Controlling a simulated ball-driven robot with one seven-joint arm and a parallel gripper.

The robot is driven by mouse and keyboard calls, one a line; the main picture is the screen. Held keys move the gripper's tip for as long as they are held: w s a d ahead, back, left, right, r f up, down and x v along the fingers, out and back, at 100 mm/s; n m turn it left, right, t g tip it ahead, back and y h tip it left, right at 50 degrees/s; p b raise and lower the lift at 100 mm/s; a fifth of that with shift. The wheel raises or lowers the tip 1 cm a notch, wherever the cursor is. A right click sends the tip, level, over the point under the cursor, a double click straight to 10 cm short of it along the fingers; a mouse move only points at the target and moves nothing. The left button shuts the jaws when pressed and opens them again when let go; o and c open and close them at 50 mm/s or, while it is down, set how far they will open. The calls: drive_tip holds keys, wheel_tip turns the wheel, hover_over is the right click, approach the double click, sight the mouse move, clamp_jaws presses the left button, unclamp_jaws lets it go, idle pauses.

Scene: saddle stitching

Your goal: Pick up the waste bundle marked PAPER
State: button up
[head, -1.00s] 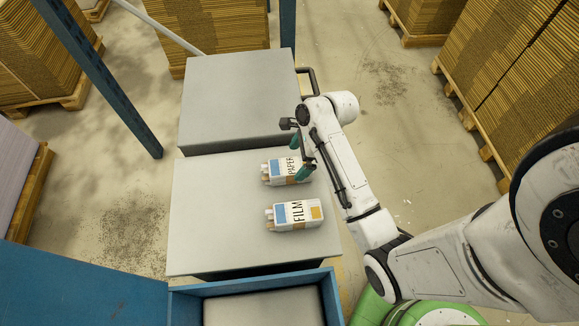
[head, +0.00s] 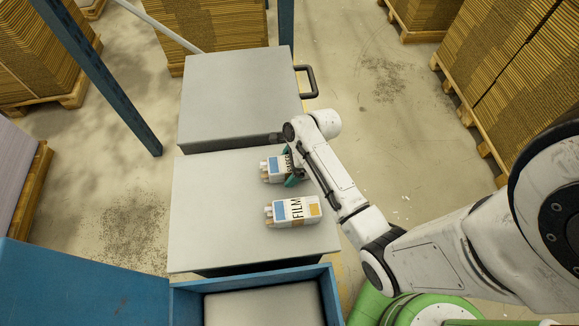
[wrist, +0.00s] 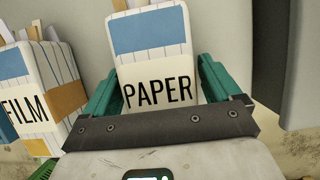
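The PAPER bundle (head: 272,170) is a white packet with a blue panel, lying on the near grey table top. In the wrist view the PAPER bundle (wrist: 150,55) stands between my gripper's two teal fingers (wrist: 158,85), one on each side. The fingers sit wide apart near the ends of the palm, close beside the bundle; firm contact is not visible. In the head view my gripper (head: 292,178) is at the bundle's right end, and my arm hides part of its label.
The FILM bundle (head: 305,211) lies just in front on the same table top (head: 215,235); it also shows at left in the wrist view (wrist: 28,112). A grey block with a dark handle (head: 308,80) stands behind. A blue-rimmed bin (head: 182,305) is nearest.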

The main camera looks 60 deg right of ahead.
drive_tip(key=c, duration=0.9)
drive_tip(key=shift+r, duration=0.1)
